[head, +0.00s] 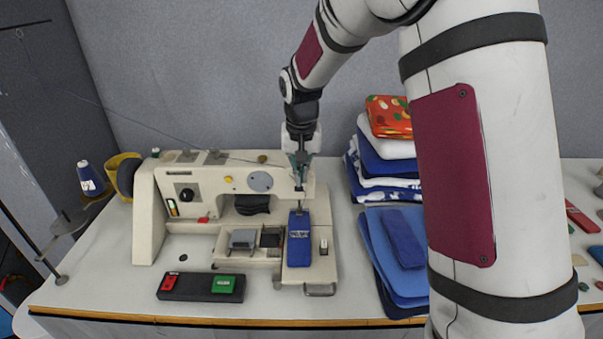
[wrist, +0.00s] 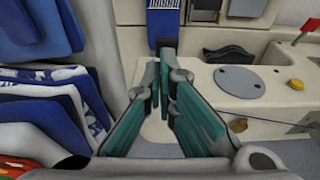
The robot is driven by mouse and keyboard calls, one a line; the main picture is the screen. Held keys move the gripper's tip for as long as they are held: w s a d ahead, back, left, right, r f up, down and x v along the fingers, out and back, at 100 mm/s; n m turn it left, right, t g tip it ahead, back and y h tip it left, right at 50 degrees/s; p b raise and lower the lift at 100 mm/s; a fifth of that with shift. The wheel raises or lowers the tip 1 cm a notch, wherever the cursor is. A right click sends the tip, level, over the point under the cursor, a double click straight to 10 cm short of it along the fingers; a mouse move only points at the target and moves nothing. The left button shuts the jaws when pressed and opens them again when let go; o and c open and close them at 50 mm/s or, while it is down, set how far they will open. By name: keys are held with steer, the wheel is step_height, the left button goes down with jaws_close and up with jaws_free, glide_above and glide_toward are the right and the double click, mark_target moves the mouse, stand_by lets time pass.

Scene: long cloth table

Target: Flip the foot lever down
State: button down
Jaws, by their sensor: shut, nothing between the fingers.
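The cream sewing machine (head: 235,178) stands on the long table; its upper arm also shows in the wrist view (wrist: 285,72). I cannot clearly make out the foot lever; the needle end of the machine is partly hidden by my gripper. A small red tab (head: 203,220) sits low on the machine's front and also shows in the wrist view (wrist: 308,28). My gripper (head: 299,182) points down at the right end of the machine's upper arm. In the wrist view its fingers (wrist: 163,68) are together and empty, close beside the machine's end. I cannot tell if they touch it.
A blue cloth piece (head: 299,240) lies on the machine's bed. A black box with red and green buttons (head: 201,288) lies in front. Folded cloths (head: 395,290) are stacked to the right. A blue spool (head: 91,178) and a yellow mug (head: 122,165) are at the left.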

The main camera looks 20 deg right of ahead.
mark_target(301, 191)
steer(key=shift+s+a+f+t, duration=0.1)
steer(key=shift+s+f+t, duration=0.15)
steer(key=shift+t, duration=0.25)
stand_by(0.3)
steer(key=shift+s+a+f+t+h+b, duration=0.1)
steer(key=shift+s+f+t+h+b, duration=0.15)
steer(key=shift+t, duration=0.25)
steer(key=shift+s+a+f+t+h+b, duration=0.15)
steer(key=shift+f+t+h+b, duration=0.15)
steer(key=shift+t, duration=0.2)
steer(key=shift+s+f+b, duration=0.35)
steer(key=shift+f+b, duration=0.05)
steer(key=shift+f, duration=0.25)
steer(key=shift+s+f, duration=0.2)
steer(key=shift+f, duration=0.6)
steer(key=shift+r, duration=0.1)
steer(key=shift+r, duration=0.7)
